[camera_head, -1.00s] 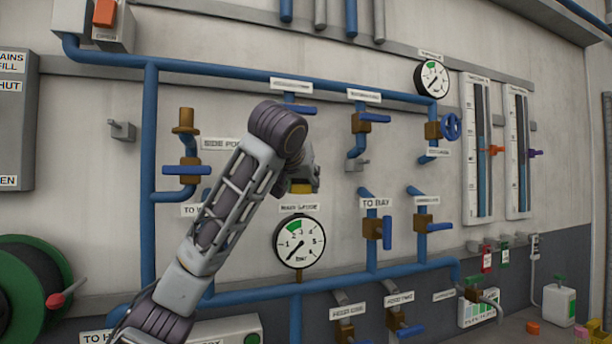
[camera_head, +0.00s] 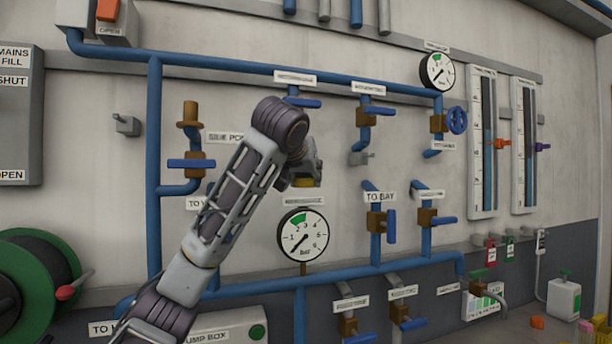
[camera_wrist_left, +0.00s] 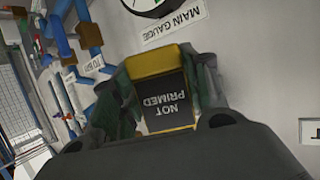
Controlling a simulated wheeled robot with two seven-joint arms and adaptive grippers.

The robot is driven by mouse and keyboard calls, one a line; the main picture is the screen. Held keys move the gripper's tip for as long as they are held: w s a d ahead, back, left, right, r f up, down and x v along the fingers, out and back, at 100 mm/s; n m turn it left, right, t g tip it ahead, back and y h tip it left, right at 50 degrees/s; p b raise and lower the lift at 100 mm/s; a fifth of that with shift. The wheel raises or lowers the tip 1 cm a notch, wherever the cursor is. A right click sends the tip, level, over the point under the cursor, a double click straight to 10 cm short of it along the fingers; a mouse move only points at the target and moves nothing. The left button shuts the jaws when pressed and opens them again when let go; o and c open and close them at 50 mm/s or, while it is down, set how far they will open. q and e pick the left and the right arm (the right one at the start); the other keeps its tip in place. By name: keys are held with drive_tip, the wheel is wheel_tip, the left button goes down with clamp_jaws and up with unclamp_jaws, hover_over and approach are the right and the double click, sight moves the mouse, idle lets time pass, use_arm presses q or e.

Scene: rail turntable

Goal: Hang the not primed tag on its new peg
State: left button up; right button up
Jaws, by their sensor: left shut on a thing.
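The not primed tag is a black plate with white lettering and a yellow border. It shows in the left wrist view (camera_wrist_left: 167,98), where its text reads upside down. My left gripper (camera_wrist_left: 165,90) is shut on it, with a finger on each side. In the head view my left gripper (camera_head: 306,172) is in front of the wall just above the main gauge (camera_head: 303,234), and a yellow bit of the tag (camera_head: 304,183) shows below it. My right gripper is not in view.
Blue pipes (camera_head: 225,62) with several lever valves (camera_head: 377,221) stand out from the wall around the gripper. A row of pegs with red (camera_head: 491,250) and green tags is at the lower right. A green hose reel (camera_head: 25,285) stands at lower left.

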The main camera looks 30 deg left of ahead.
use_arm(q)
drive_tip(key=shift+w+a+f+p, duration=0.15)
drive_tip(key=shift+w+a+f, duration=0.05)
drive_tip(key=shift+w+a, duration=0.85)
drive_tip(key=shift+w+a+f+p, duration=0.15)
drive_tip(key=shift+w+a+f, duration=0.1)
drive_tip(key=shift+w+a, duration=0.8)
drive_tip(key=shift+w+a+f+p, duration=0.2)
drive_tip(key=shift+w+a, duration=0.6)
drive_tip(key=shift+a, duration=0.5)
drive_tip(key=o, duration=0.9)
drive_tip(key=v, duration=1.2)
drive_tip(key=shift+a, duration=0.1)
drive_tip(key=shift+f, duration=0.15)
